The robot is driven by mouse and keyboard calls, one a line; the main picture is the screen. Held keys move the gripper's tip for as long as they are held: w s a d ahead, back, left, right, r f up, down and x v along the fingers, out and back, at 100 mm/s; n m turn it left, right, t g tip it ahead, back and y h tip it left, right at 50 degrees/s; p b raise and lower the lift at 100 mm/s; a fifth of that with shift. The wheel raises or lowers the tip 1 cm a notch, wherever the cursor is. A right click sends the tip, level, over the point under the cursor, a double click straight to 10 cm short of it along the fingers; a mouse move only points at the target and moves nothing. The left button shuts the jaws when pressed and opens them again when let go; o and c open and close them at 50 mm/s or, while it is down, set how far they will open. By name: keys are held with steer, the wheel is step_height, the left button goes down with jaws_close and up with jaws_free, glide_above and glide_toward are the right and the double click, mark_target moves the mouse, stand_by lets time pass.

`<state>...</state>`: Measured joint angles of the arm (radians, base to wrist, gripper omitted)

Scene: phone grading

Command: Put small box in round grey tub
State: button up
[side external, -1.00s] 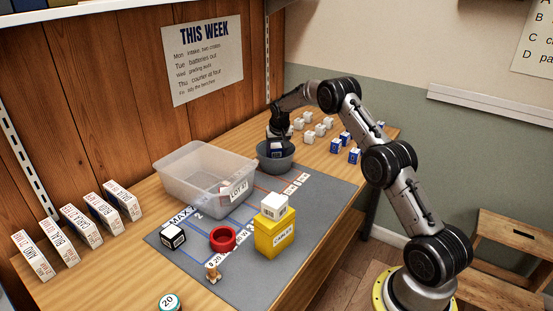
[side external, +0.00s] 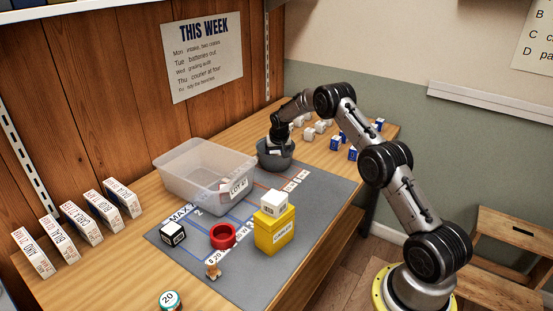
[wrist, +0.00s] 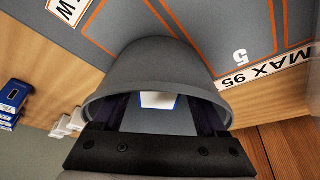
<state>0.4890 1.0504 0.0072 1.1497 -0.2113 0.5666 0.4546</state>
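The round grey tub (side external: 274,160) stands at the back of the grey mat. It fills the middle of the wrist view (wrist: 150,60). My gripper (side external: 277,146) points down into it. In the wrist view, its two dark fingers are spread wide inside the rim. A small box with a white face and blue edges (wrist: 157,100) lies between them inside the tub, with a grey gap visible on each side. The fingertips themselves are hard to make out. In the side view the box is mostly hidden by my gripper and the tub wall.
A clear bin (side external: 203,180) stands left of the tub. White boxes (side external: 309,134) and blue boxes (side external: 352,154) stand behind and right of it. A yellow box (side external: 274,231) bearing a white box (side external: 274,203), a red ring (side external: 223,236) and a black-and-white box (side external: 173,233) are nearer.

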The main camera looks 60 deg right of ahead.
steer(key=v, duration=1.2)
steer(key=shift+r, duration=0.15)
steer(key=s+a+r+n+t+y, duration=0.1)
steer(key=s+a+r+n, duration=0.3)
steer(key=s+a+r, duration=1.35)
steer(key=s+a+f+n+y, duration=0.1)
steer(key=s+a+n, duration=0.1)
steer(key=s+a, duration=0.4)
steer(key=s+a+f+n+t+y, duration=0.1)
steer(key=s+a+n, duration=0.2)
steer(key=s, duration=1.1)
steer(key=a, duration=0.3)
steer(key=shift+s+a, duration=0.25)
steer(key=shift+a, duration=0.1)
